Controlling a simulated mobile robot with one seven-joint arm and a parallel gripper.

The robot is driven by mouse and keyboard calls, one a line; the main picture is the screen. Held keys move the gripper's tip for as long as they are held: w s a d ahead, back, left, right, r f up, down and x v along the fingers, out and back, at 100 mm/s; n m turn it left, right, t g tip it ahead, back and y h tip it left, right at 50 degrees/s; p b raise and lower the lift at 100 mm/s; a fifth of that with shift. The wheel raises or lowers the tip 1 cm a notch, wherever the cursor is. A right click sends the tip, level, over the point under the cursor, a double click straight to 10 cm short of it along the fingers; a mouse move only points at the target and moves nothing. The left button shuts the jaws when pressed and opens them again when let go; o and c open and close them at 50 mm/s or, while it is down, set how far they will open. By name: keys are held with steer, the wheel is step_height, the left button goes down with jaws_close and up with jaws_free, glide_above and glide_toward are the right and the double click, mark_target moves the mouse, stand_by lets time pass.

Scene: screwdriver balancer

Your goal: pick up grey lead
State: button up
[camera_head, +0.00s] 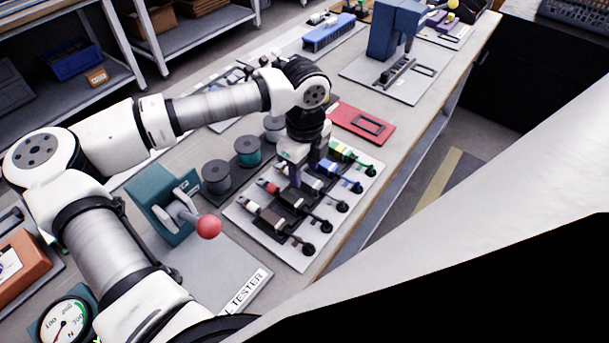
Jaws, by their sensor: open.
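A pale board (296,263) on the bench holds a row of leads, each with a coloured plug body and a cord running to a black round end. A green lead (342,151) and a blue lead (328,170) lie at the far end, and a red-marked lead (270,187) lies nearer. My gripper (303,172) points down over the middle of the row, its dark fingers open. It hides part of the leads there. I cannot tell for sure which lead is the grey one, or whether the fingers touch any lead.
A teal lever press (160,205) with a red ball handle (209,227) stands left of the board. Spools (216,177) stand behind it. A red tray (362,123) and a blue machine (393,30) are farther along. The bench edge is right of the board.

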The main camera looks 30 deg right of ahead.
steer(key=shift+f, duration=0.95)
steer(key=c, duration=1)
steer(key=shift+r, duration=0.15)
step_height(320, 180, up, 20)
steer(key=b, duration=0.2)
steer(key=shift+b, duration=0.3)
steer(key=shift+a, duration=0.15)
